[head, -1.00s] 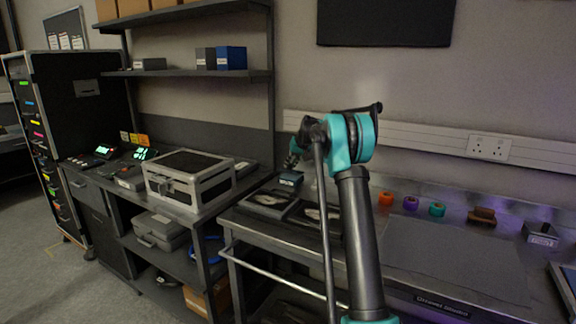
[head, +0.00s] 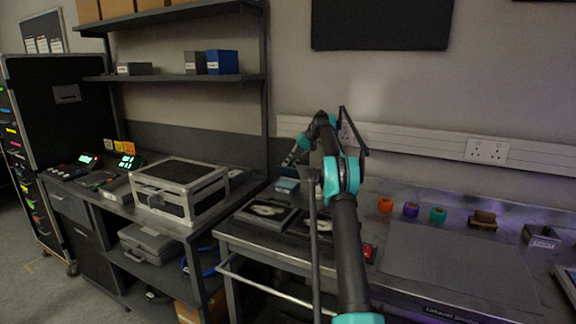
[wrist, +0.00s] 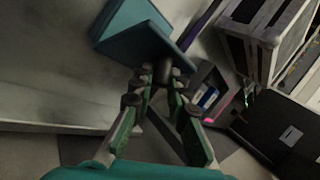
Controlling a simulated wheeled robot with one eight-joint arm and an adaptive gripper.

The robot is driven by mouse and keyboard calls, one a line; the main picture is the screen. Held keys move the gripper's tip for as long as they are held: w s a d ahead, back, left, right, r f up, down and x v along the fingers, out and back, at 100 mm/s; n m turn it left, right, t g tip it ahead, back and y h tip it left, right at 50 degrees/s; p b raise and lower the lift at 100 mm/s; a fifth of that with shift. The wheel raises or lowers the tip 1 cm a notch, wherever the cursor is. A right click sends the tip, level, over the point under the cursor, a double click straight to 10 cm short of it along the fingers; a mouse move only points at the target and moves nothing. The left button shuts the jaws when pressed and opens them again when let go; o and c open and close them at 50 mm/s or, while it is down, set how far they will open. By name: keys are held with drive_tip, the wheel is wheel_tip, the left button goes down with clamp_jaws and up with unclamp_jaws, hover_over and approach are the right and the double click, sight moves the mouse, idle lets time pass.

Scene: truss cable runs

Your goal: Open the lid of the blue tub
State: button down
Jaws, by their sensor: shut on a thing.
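The blue tub (head: 286,187) is a small teal-blue box at the back left of the metal bench, partly behind my arm. In the wrist view its body (wrist: 120,18) is at the top. A flat blue panel, seemingly its lid (wrist: 147,52), stands at an angle to the body, with a short dark knob (wrist: 163,70) towards me. My gripper (wrist: 160,90) is shut on this knob. In the head view my gripper (head: 290,161) is just above the tub, small and partly hidden.
Dark trays (head: 267,212) lie in front of the tub. A silver-edged case (head: 180,190) stands on the bench to the left. Coloured rolls (head: 411,209) and a grey mat (head: 455,265) are to the right. The wall with its trunking (head: 420,149) is close behind.

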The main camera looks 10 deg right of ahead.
drive_tip(key=shift+w+d+g+y, duration=0.3)
drive_tip(key=shift+w+g, duration=0.1)
drive_tip(key=shift+g, duration=0.1)
idle(0.7)
drive_tip(key=c, duration=1.5)
unclamp_jaws()
drive_tip(key=shift+o, duration=0.2)
drive_tip(key=shift+s+a, duration=0.1)
drive_tip(key=shift+a, duration=0.05)
